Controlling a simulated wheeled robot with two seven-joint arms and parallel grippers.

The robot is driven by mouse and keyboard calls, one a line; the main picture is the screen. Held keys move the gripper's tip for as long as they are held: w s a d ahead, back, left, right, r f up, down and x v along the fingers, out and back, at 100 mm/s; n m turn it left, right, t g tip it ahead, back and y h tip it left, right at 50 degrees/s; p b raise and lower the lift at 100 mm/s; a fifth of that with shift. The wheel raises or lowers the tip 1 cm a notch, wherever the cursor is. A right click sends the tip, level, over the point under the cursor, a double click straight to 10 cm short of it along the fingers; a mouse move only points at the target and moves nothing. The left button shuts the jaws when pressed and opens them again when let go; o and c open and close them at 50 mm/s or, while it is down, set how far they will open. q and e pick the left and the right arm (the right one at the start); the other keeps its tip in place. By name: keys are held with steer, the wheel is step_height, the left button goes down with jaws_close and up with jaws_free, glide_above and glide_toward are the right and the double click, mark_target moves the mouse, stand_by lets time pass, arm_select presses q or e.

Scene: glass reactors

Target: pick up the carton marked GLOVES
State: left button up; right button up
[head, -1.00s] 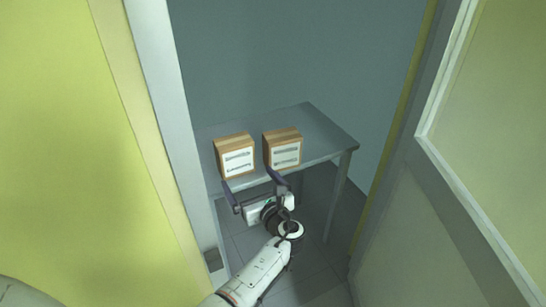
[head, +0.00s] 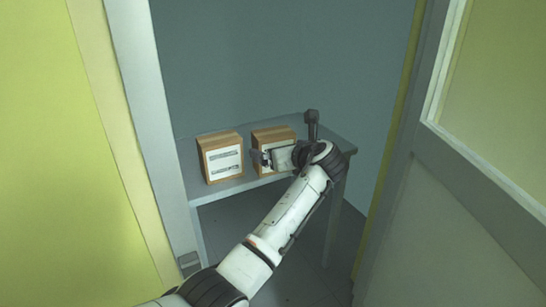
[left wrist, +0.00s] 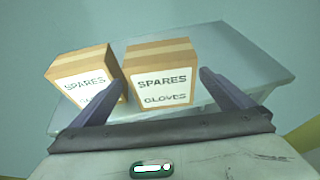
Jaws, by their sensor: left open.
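Two brown cartons stand side by side on a grey table. The right carton (head: 272,135) has a white label reading SPARES above GLOVES in the left wrist view (left wrist: 160,72). The left carton (head: 221,157) has a similar label, with SPARES on top and a lower word starting GL, partly hidden by a finger, in the left wrist view (left wrist: 84,78). My left gripper (head: 285,138) is open and empty in front of the right carton, hiding part of its front. In the left wrist view its fingers (left wrist: 160,80) appear on either side of that carton. I cannot tell how close they are.
The grey table (head: 225,187) stands against a blue-grey wall. A yellow panel (head: 60,150) with a grey post is on the left, and a door-like panel (head: 470,210) is on the right. My arm passes between them. The cartons have a narrow gap between them.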

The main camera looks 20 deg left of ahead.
arm_select(q)
steer(key=b+x, duration=0.2)
steer(key=x, duration=0.3)
steer(key=shift+d+f+b, duration=0.1)
steer(key=shift+f+b, duration=0.1)
steer(key=shift+b, duration=0.2)
steer(key=shift+w+a+f, duration=0.1)
steer(key=shift+w+a, duration=0.2)
steer(key=shift+w, duration=0.1)
arm_select(e)
steer(key=shift+w+a+f+n+g+y, duration=0.2)
steer(key=shift+a+f+n+g, duration=0.1)
steer(key=shift+a+f, duration=0.2)
steer(key=shift+w+a+f+n+g+y, duration=0.1)
steer(key=shift+w+a+f+n+g, duration=0.15)
steer(key=shift+a+f, duration=0.2)
steer(key=shift+s, duration=0.1)
arm_select(q)
steer(key=c, duration=0.9)
steer(key=shift+c, duration=1.1)
